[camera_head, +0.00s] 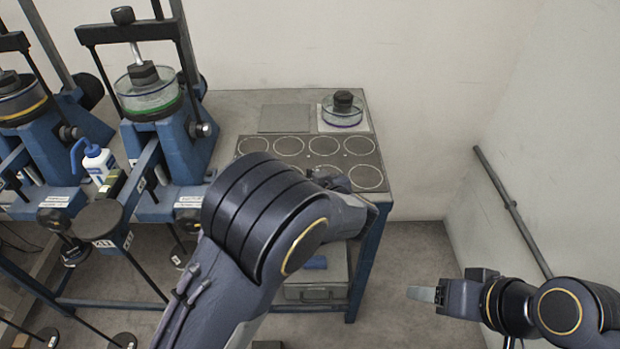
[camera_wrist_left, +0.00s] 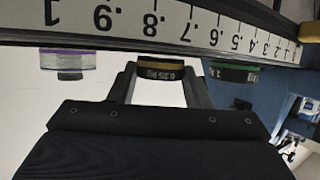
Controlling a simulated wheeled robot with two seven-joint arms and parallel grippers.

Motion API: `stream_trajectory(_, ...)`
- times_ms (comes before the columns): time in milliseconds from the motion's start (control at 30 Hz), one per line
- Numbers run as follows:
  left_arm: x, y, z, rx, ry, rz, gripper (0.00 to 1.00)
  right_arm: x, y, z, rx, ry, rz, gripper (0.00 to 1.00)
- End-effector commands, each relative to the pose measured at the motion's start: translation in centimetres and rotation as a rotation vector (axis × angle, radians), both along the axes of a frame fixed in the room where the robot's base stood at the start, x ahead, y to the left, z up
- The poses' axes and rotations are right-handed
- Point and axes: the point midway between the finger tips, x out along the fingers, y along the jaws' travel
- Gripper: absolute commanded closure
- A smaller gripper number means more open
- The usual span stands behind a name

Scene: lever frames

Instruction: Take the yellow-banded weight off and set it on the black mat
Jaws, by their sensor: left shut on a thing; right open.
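The black weight with a yellow band (camera_wrist_left: 162,75) shows in the left wrist view, with "0.25 KG" on its side. My left gripper (camera_wrist_left: 160,88) is shut on it, a finger at each side. The weight is close to a white scale bar with black numbers (camera_wrist_left: 180,28); I cannot tell whether they touch. In the head view my left arm hides the weight and most of that gripper. The black mat (camera_head: 308,161) with several ringed circles lies on the table; my left arm covers part of it. My right gripper (camera_head: 424,294) is open and empty at the lower right.
A purple-banded glass cell (camera_head: 342,112) stands at the table's back right, beside a grey plate (camera_head: 285,119). Blue lever frames (camera_head: 172,160) stand at left, with a wash bottle (camera_head: 97,163). A green-banded weight (camera_wrist_left: 234,73) is near my left gripper. The visible mat circles are empty.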

Motion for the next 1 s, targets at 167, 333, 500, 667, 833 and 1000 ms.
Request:
stream_trajectory(167,0.0,0.0,-0.1,0.0,-0.001,0.0,0.78,0.0,0.0,0.0,0.0,0.0,0.0,0.39)
stream_trajectory(333,0.0,0.0,-0.1,0.0,-0.001,0.0,0.55,0.0,0.0,0.0,0.0,0.0,0.0,0.39)
stream_trajectory(500,0.0,0.0,-0.1,0.0,-0.001,0.0,0.32,0.0,0.0,0.0,0.0,0.0,0.0,0.39)
stream_trajectory(667,0.0,0.0,-0.2,0.0,0.0,0.0,0.31,0.0,0.0,0.0,0.0,0.0,0.0,0.39)
stream_trajectory(833,-0.2,-0.1,-0.1,0.0,0.001,-0.001,0.31,0.0,0.0,0.0,0.0,0.0,0.0,0.39)
stream_trajectory(1000,-2.1,-1.1,0.8,-0.002,0.001,-0.004,0.31,0.0,0.0,0.1,0.0,0.0,0.0,0.39)
